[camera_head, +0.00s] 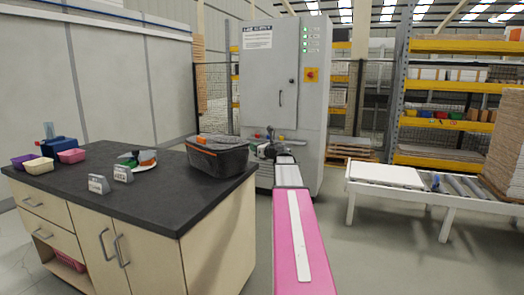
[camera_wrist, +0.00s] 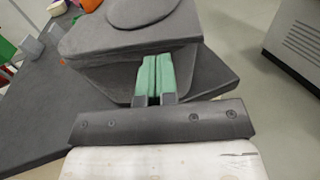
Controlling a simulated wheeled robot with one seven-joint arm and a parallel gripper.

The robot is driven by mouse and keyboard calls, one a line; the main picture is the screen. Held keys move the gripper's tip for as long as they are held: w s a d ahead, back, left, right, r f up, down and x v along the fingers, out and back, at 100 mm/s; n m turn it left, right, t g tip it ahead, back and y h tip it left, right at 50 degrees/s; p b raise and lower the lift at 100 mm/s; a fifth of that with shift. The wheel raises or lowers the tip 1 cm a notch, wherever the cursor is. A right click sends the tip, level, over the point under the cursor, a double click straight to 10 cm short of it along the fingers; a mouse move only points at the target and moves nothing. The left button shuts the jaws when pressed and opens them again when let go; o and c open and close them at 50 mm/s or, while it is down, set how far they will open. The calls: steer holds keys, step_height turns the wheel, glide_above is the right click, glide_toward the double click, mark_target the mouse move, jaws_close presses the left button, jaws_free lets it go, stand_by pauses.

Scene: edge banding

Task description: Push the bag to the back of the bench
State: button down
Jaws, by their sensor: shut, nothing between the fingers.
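The bag (camera_head: 218,157) is a dark grey, boxy soft case with an orange item on its top. It sits upright on the dark top of the bench (camera_head: 130,199), near the right end. My gripper (camera_head: 260,149) is at the bag's right side, partly hidden by my arm. In the wrist view, the green fingers of my gripper (camera_wrist: 153,72) are together and empty, pointing at the side of the bag (camera_wrist: 130,38). I cannot tell whether they touch it. The bench top (camera_wrist: 35,115) shows at the left there.
Small bins (camera_head: 71,156) and a blue box stand at the far left. A grey cabinet (camera_head: 281,85) stands behind; a roller table (camera_head: 385,176) is at right.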

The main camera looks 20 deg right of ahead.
mark_target(247, 145)
steer(key=shift+x, duration=1.4)
steer(key=x, duration=0.4)
steer(key=shift+w+a, duration=0.2)
steer(key=shift+w, duration=0.2)
steer(key=shift+s, duration=0.1)
